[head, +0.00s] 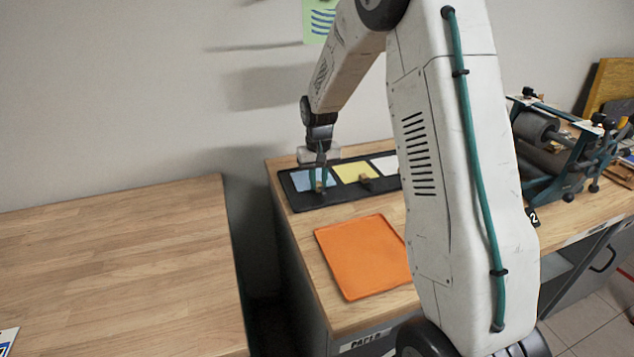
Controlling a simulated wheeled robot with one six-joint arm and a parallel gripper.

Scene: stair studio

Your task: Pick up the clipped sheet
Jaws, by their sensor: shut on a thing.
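A black tray (346,196) on the wooden bench holds a light blue sheet (300,182), a yellow sheet (350,171) and a white sheet (384,163) side by side. My gripper (319,184) points down at the blue sheet, with its teal fingers shut on a small tan clip at the sheet's front edge. The sheet looks flat in its place in the tray; I cannot tell whether it is lifted at all. A similar tan clip (366,182) shows at the yellow sheet's front edge. My arm hides the tray's right end.
An orange mat (362,256) lies on the bench in front of the tray. A teal roller press (556,143) stands to the right. A separate wooden table (110,265) at left is mostly bare, with a gap between it and the bench.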

